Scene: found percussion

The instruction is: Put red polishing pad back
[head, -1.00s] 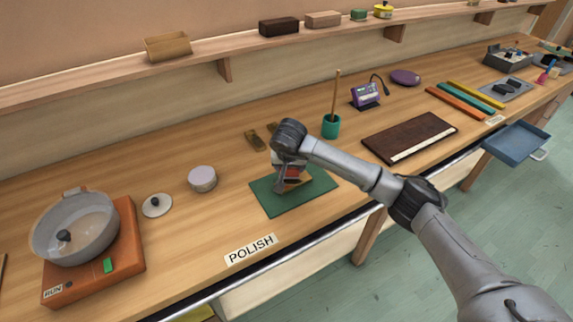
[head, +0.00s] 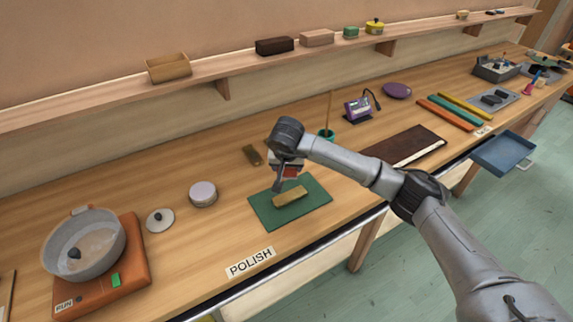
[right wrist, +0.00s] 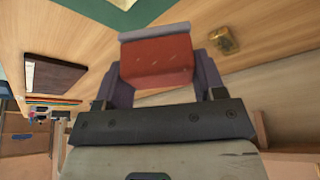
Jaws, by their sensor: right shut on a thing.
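My right gripper (head: 282,180) is shut on the red polishing pad (head: 291,171), above the far part of the green mat (head: 263,212). In the right wrist view the pad (right wrist: 158,64) is a red block with a grey layer along one edge, between the two fingers. A brass bar (head: 292,197) lies on the mat below, apart from the pad. Another small brass piece (head: 252,155) lies on the bench behind the mat; a brass piece also shows in the right wrist view (right wrist: 223,40). My left gripper is out of view.
A POLISH label (head: 251,262) is at the bench's front. A round tin (head: 203,194), a lid (head: 160,220) and a pot (head: 84,245) stand left. A teal cup (head: 326,135) and dark board (head: 410,143) are right. The wall shelf (head: 205,80) holds several blocks.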

